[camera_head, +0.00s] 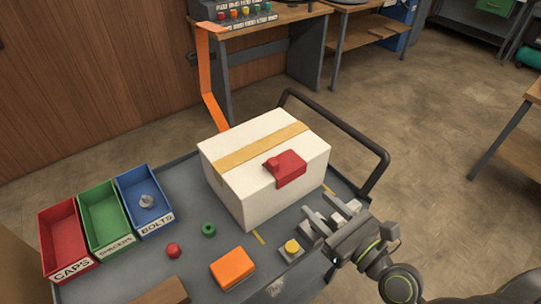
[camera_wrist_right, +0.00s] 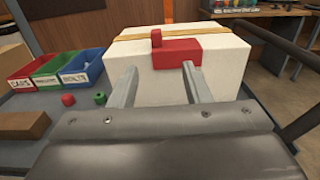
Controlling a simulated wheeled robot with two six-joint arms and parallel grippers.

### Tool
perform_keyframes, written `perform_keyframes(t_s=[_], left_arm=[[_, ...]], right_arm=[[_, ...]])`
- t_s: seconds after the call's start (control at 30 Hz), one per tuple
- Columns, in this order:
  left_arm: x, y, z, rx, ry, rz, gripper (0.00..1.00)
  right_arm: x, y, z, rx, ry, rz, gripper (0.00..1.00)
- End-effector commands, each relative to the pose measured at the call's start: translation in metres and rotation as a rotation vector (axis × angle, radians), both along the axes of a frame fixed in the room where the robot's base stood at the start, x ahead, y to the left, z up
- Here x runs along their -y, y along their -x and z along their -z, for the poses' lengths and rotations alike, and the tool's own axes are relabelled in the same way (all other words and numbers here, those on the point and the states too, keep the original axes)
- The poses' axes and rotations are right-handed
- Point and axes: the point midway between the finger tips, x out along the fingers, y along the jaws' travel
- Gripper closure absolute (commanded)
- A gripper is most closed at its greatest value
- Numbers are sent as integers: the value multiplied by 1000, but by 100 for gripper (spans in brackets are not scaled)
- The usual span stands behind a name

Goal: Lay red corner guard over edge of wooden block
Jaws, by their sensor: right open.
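The red corner guard (camera_head: 287,168) lies over the top front edge of a white box (camera_head: 235,180) with a tan band, part on the top and part down the side. It has a small raised knob. It also shows in the right wrist view (camera_wrist_right: 178,52), beyond my fingertips. My right gripper (camera_head: 322,212) is open and empty, in front of the box and apart from the guard. A brown wooden block (camera_head: 160,292) lies at the bottom edge of the head view, partly cut off. My left gripper is not in view.
Red (camera_head: 62,232), green (camera_head: 103,210) and blue (camera_head: 138,190) bins stand at the left, a bolt in the blue one. An orange block (camera_head: 232,267), red knob (camera_head: 173,250), green ring (camera_head: 209,230) and yellow button (camera_head: 292,247) are on the tray. A black handle (camera_head: 340,125) rises behind the box.

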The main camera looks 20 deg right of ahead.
Motion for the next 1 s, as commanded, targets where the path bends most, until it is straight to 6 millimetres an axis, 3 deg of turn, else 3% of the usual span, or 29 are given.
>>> perform_keyframes(t_s=[0.17,0.43,0.6,1.0], left_arm=[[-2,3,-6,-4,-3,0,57],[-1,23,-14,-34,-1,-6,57],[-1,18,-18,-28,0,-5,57],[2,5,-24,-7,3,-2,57]], right_arm=[[-8,-21,-4,5,-7,0,56],[-27,-71,-4,4,-7,-2,56],[-37,-98,-2,2,-4,-1,56],[-54,-134,-2,1,-5,-1,56]])
